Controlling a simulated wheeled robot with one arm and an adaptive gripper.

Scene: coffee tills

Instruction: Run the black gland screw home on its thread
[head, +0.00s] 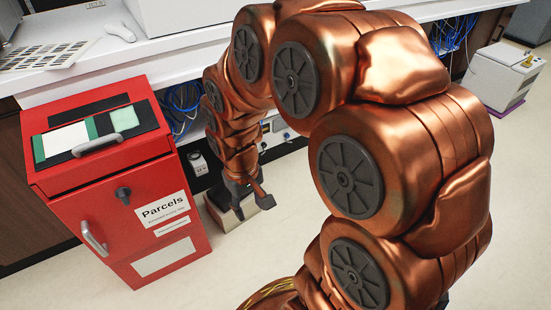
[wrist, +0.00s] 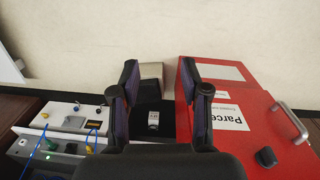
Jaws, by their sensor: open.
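My gripper (head: 253,204) hangs low in front of the counter in the head view. In the wrist view my gripper (wrist: 158,66) has its two dark fingers wide apart, with nothing held between them. I cannot pick out the black gland screw for certain. Pale equipment boxes (wrist: 75,117) at the left of the wrist view carry small yellow, blue and dark fittings and cables, too small to tell apart. In the head view, pale equipment (head: 277,131) shows partly behind my arm under the counter.
A red parcels box (head: 118,238) with a black knob (head: 123,193) and a handle stands left of my gripper. A small pale device (wrist: 153,121) with a label sits beyond the fingers. Blue cables (head: 181,104) hang under the white counter (head: 180,62). Open floor lies in front.

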